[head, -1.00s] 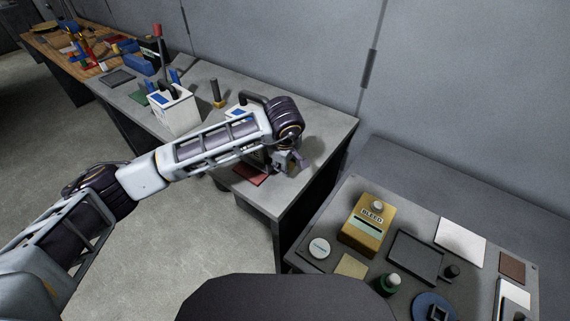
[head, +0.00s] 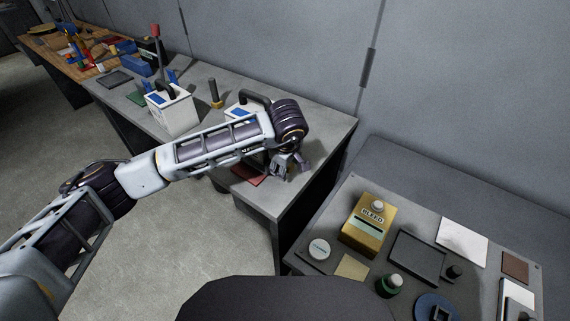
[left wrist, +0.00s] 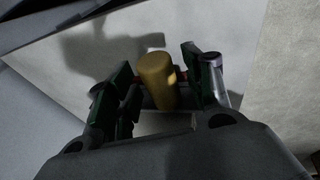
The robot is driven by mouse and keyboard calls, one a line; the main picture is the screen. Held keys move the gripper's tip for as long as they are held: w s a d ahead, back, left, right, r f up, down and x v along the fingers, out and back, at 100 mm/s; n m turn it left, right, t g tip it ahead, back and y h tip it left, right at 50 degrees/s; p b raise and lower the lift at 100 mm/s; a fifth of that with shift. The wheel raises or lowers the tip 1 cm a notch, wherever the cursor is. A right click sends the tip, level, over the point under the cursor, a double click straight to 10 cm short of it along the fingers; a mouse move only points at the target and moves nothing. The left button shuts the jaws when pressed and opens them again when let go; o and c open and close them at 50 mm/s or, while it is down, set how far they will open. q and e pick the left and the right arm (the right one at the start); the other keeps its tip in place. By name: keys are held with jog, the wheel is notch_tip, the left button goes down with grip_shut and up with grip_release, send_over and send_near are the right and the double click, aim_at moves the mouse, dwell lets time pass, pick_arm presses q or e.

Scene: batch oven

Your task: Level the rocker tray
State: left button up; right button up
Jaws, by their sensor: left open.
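My left gripper (head: 289,166) is open, low over the right end of the grey bench (head: 315,130). In the left wrist view a brass-yellow cylinder (left wrist: 155,78) stands between the spread fingers of this gripper (left wrist: 163,75). The fingers do not appear closed on it; whether one touches it I cannot tell. The cylinder is hidden in the head view. I cannot pick out the rocker tray with certainty; a dark shallow tray (head: 418,255) lies on the right-hand table. My right gripper is not in view.
A white box with a dark handle (head: 172,112) and a brass-based post (head: 215,93) stand on the bench. Another white box (head: 236,109) is partly behind my arm. A red mat (head: 246,174) lies below it. The right table holds a yellow BLEED box (head: 367,224).

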pick_arm(q)
jog(key=shift+r, duration=0.1)
jog(key=v, duration=1.1)
jog(key=shift+s+r, duration=0.2)
jog(key=shift+r, duration=0.15)
dwell(0.4)
